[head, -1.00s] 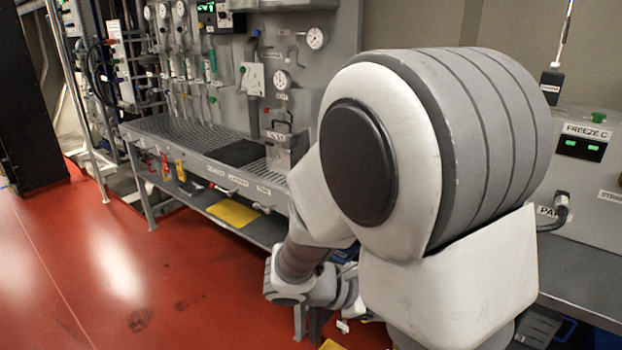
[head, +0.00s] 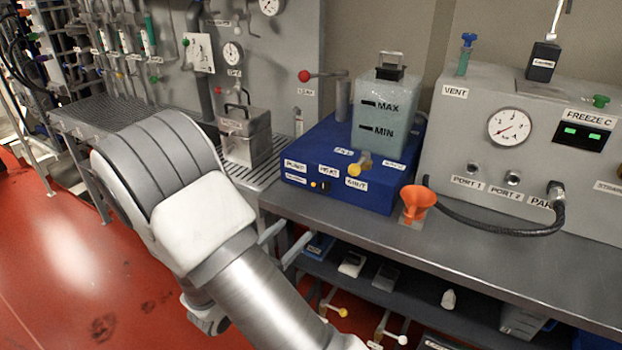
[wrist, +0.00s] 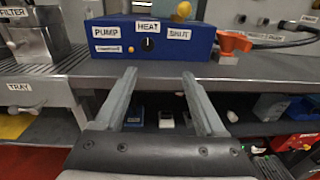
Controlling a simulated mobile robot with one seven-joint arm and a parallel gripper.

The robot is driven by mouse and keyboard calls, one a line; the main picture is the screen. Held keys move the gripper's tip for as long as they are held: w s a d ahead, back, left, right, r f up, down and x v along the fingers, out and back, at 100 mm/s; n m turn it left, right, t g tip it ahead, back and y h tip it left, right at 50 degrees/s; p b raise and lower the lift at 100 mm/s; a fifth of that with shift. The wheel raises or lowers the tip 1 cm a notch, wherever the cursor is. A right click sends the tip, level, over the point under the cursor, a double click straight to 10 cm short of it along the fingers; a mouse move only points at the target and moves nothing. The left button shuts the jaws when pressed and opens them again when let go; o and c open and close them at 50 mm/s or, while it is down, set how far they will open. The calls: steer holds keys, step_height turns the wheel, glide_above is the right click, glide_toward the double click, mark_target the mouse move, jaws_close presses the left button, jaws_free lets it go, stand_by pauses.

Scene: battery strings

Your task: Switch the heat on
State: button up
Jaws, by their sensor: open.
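The blue box (head: 335,165) stands on the bench and carries a clear tank marked MAX and MIN. The fingers appear apart from the box and bench edge.
A yellow valve handle (head: 356,168) sticks out above the box front. A metal filter box (head: 245,140) stands left. The shelf below holds several small items.

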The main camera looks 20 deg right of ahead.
steer(key=w+n, duration=0.1)
steer(key=w, duration=0.1)
glide_toward(323, 188)
steer(key=shift+t, duration=0.4)
steer(key=x, duration=0.8)
steer(key=shift+s+d+f+b, duration=0.1)
steer(key=shift+s+d+b, duration=0.05)
steer(key=shift+d+b, duration=0.15)
jaws_close()
